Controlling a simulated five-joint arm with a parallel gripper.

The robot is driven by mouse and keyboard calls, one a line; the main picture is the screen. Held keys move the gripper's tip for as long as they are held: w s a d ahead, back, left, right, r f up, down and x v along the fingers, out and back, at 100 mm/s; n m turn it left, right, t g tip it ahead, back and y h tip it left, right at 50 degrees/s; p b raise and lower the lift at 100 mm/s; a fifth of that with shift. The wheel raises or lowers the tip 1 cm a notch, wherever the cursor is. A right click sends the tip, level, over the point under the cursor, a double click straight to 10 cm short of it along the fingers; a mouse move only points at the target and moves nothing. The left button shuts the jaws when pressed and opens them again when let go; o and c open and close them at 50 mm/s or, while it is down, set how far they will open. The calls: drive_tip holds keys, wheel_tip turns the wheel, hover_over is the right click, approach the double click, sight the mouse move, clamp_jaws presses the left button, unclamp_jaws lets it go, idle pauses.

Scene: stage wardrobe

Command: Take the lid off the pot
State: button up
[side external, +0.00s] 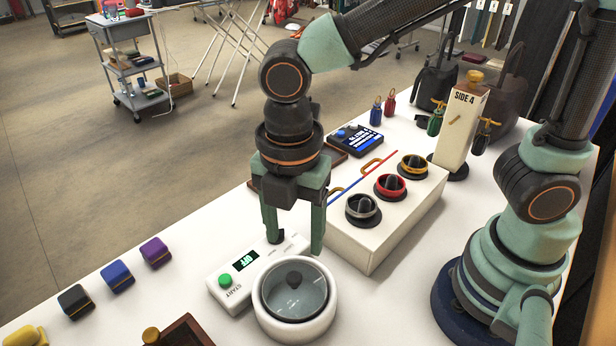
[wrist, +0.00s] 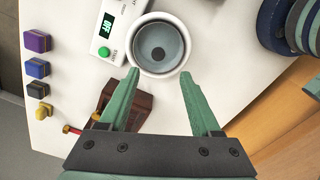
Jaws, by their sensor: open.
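The pot (side external: 331,315) is a round white vessel near the front of the white table. Its lid (side external: 285,297) is a grey, glassy disc with a dark knob (side external: 294,280) in the middle, and it sits inside the pot's rim. In the wrist view the pot (wrist: 137,62) lies beyond the fingertips, with the lid (wrist: 172,38) and its dark knob showing. My gripper (side external: 296,245) is open and empty, pointing down above and behind the pot in the side view. In the wrist view my gripper (wrist: 159,72) has its fingers wide apart, with nothing between them.
A white box with a green START button (side external: 225,281) and an "OFF" display is beside the pot. A large white box with three round dials (side external: 366,240) stands to the right. Purple, blue and black blocks (side external: 117,276) line the left edge. A brown wooden item (side external: 190,332) is in front.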

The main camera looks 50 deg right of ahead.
sight(294, 275)
drive_tip(key=f, duration=0.9)
drive_tip(key=shift+w+f, duration=0.15)
drive_tip(key=shift+w, duration=0.05)
clamp_jaws()
